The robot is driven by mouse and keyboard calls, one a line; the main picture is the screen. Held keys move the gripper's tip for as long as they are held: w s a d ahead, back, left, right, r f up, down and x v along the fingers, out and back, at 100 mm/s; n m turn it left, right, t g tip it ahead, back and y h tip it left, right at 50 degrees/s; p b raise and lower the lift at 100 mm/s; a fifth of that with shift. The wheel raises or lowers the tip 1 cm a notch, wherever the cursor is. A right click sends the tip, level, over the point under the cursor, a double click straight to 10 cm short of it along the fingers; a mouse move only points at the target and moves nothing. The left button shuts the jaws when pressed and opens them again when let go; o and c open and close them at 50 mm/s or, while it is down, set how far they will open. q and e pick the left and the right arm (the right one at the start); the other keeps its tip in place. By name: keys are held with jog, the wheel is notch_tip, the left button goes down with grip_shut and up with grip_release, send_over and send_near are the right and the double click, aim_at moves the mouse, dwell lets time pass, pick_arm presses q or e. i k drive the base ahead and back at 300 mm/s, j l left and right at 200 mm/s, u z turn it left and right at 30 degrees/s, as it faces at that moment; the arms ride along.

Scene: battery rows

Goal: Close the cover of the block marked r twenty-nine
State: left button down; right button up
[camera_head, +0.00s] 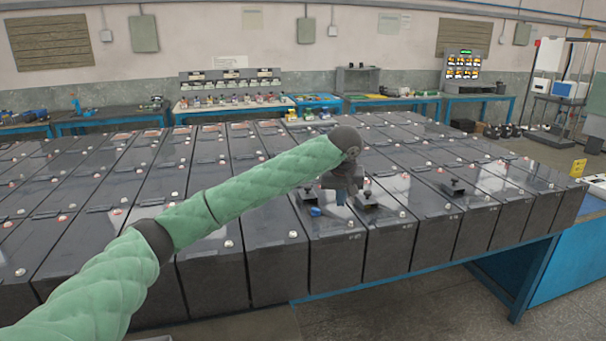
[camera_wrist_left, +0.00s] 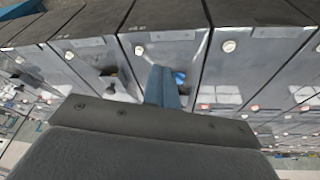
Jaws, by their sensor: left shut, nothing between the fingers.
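The blocks are dark battery cases in long rows; their front labels are too small to read, so I cannot tell which is r twenty-nine. My left gripper (camera_head: 340,196) is shut and empty, pointing down over the top of a front-row block (camera_head: 336,258). A small blue part (camera_head: 315,211) shows on that block's top, just left of the fingers. In the left wrist view the blue fingertips (camera_wrist_left: 162,88) are together, with the blue part (camera_wrist_left: 180,77) close beside them; contact is unclear. A small dark raised cover (camera_head: 365,199) stands on the neighbouring block to the right. My right gripper is out of view.
Another raised dark cover (camera_head: 452,188) sits on a block farther right. The rows rest on a blue-framed bench (camera_head: 420,274). Benches with equipment line the back wall. Open floor (camera_head: 440,310) lies in front.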

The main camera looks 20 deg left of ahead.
aim_at(308, 192)
jog(key=i+j, duration=0.8)
